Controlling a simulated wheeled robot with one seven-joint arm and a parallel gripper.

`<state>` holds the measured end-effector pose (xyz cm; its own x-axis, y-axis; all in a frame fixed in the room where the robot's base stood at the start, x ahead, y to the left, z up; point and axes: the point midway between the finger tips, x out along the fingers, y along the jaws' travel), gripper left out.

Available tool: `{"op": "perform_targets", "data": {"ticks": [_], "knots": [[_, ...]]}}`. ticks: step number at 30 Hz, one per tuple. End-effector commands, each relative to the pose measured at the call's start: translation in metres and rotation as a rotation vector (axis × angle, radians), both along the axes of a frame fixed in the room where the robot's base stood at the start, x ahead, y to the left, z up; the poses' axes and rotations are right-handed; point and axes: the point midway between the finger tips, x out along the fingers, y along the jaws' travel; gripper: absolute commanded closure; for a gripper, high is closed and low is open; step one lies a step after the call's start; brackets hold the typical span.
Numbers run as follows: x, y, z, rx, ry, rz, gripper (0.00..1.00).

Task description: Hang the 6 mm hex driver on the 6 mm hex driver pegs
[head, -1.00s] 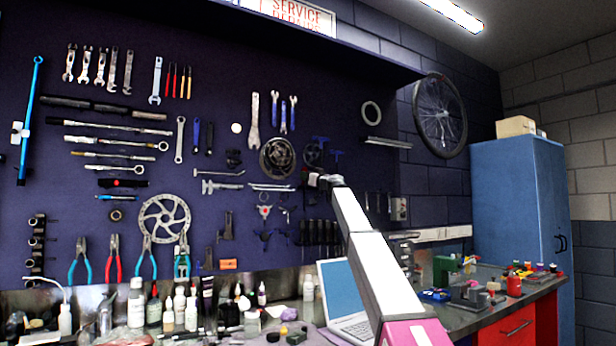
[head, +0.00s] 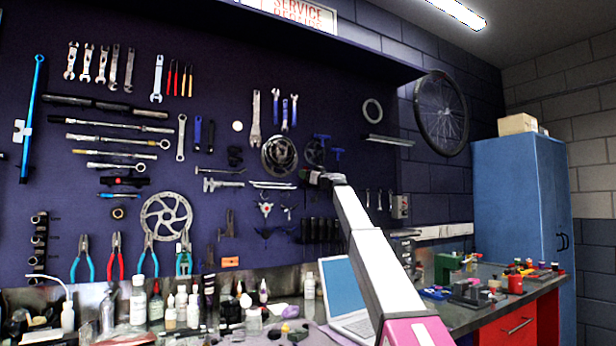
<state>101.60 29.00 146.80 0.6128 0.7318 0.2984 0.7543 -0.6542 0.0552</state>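Two blue T-handled tools (head: 322,137) and (head: 337,153), which look like hex drivers, show against the dark tool board just above my gripper. Their size marks are too small to read, so I cannot tell which is the 6 mm one. My gripper (head: 308,176) is at the end of the raised white arm, in front of the board, below and slightly left of these handles. It is small, dark and seen from behind. Its fingers and anything between them cannot be made out. The 6 mm hex driver pegs cannot be picked out.
A chainring (head: 279,157) hangs left of my gripper, and a row of dark-handled tools (head: 320,230) hangs below it. A laptop (head: 342,292) and several bottles stand on the bench. A wheel (head: 440,112) hangs on the wall at right, beside a blue cabinet (head: 520,215).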

Motion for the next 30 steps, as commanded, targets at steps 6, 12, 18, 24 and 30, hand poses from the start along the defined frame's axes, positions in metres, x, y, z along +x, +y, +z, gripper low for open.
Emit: {"op": "perform_targets", "data": {"ticks": [6,12,18,24,30], "knots": [[-0.004,-0.005,-0.002,0.000,0.000,0.000,0.42],[-0.020,-0.022,-0.010,0.000,-0.001,-0.001,0.42],[-0.044,-0.049,-0.021,0.000,0.000,-0.002,0.42],[-0.063,-0.072,-0.031,0.000,0.000,0.000,0.42],[-0.067,-0.080,-0.033,0.000,0.000,0.000,0.42]]}}
